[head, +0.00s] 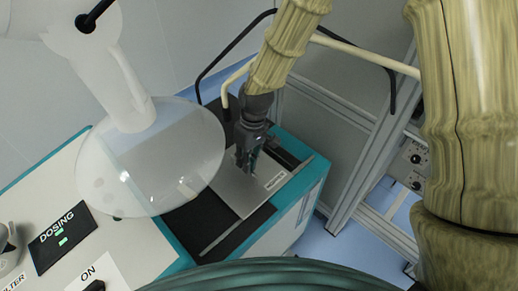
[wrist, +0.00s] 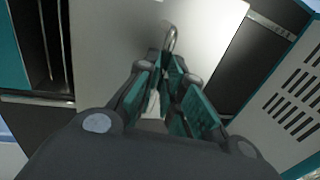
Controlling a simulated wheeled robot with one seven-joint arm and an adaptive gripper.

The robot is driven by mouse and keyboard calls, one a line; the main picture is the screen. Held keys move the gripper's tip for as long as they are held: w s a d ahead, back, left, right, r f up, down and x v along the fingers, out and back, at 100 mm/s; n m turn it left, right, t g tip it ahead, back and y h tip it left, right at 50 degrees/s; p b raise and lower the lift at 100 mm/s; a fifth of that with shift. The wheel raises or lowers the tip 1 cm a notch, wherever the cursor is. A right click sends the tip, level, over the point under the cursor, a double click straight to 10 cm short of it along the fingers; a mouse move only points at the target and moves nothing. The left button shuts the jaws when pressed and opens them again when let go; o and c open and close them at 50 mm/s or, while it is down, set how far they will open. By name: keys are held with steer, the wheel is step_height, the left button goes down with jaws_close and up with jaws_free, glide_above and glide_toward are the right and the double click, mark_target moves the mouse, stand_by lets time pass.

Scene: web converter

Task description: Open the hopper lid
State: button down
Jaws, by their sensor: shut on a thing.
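The hopper lid looks to be the flat grey metal plate (head: 234,194) with a white label, on top of the white and teal machine. In the wrist view the plate (wrist: 125,55) lies ahead of my fingers, with a small metal loop handle (wrist: 171,38) standing on it. My gripper (head: 245,166) reaches down to the plate from above. In the wrist view its teal-padded fingers (wrist: 172,68) are closed together at the loop, shut on the handle. The fingers partly hide the handle's base. I cannot tell whether the plate is raised at all.
A large translucent disc (head: 150,158) under a white arm-like part hangs over the machine, left of my gripper. The control panel with a DOSING label (head: 62,236) is at the lower left. A metal frame (head: 365,165) stands at the right. A vented panel (wrist: 295,100) shows in the wrist view.

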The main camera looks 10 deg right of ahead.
mark_target(238, 181)
steer(key=shift+s+a, duration=0.5)
steer(key=shift+a, duration=0.35)
steer(key=shift+s+a, duration=0.5)
steer(key=shift+a, duration=0.3)
steer(key=c, duration=1.5)
jaws_free()
steer(key=shift+r, duration=0.1)
steer(key=r, duration=0.4)
steer(key=w+d+r, duration=0.1)
steer(key=r, duration=0.2)
steer(key=d+r, duration=0.1)
steer(key=r, duration=0.3)
steer(key=shift+w+r, duration=0.15)
steer(key=shift+r, duration=0.2)
steer(key=shift+c, duration=0.6)
